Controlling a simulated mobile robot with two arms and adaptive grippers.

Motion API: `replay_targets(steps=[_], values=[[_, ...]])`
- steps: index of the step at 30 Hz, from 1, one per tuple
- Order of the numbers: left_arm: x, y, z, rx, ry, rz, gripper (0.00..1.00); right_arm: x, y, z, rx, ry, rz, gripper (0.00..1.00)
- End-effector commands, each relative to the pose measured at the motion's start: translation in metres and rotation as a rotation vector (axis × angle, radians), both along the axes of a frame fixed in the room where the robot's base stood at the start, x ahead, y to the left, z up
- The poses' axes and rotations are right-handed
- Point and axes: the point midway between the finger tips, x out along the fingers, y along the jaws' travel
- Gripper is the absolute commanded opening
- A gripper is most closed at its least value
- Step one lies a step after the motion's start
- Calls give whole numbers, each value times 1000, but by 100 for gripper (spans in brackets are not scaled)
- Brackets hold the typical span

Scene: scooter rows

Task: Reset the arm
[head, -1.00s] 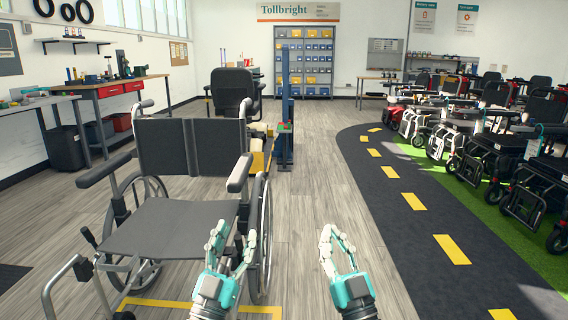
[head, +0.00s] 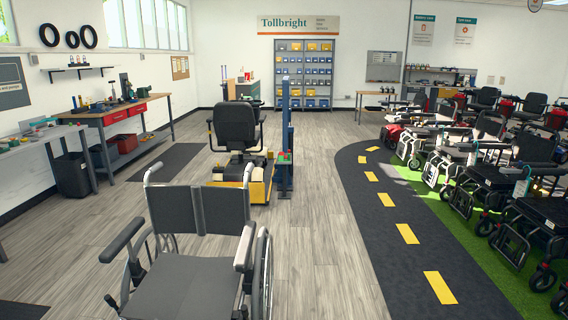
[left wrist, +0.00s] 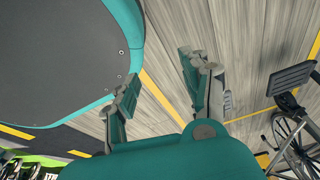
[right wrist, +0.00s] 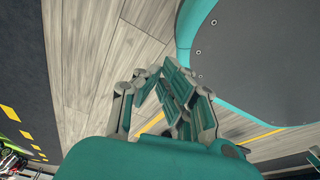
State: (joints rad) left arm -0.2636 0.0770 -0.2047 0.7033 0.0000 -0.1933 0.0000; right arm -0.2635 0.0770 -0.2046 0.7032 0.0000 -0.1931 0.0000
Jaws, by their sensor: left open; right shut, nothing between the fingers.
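My left gripper (left wrist: 160,88) shows in the left wrist view with its fingers spread apart and nothing between them. Wood-look floor lies beyond it, and the wheelchair's wheel shows at the right edge. My right gripper (right wrist: 155,82) shows in the right wrist view with its fingertips together, empty, above the floor. Neither gripper shows in the head view now. Parts of my own teal and dark base show beside both grippers.
A grey wheelchair (head: 190,270) stands close in front, left of centre. A scooter (head: 238,140) stands on a yellow platform beside a blue post (head: 286,130). Scooters line the green strip at right, beside a dark track (head: 400,205). Workbenches (head: 115,120) line the left wall. Floor right of the wheelchair is clear.

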Motion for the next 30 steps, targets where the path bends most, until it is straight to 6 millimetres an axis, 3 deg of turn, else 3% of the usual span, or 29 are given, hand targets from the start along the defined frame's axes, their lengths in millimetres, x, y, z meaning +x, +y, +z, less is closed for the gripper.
replay_targets(steps=[1,3,7,30], values=[[-25,5,10,9,47,2,47,-25,-5,10,-9,48,-3,0],[-50,9,11,18,94,4,47,-50,-9,11,-18,94,-4,0],[-74,14,11,27,139,6,47,-74,-14,11,-27,139,-6,0],[-76,14,11,28,143,6,47,-76,-14,11,-28,143,-6,0]])
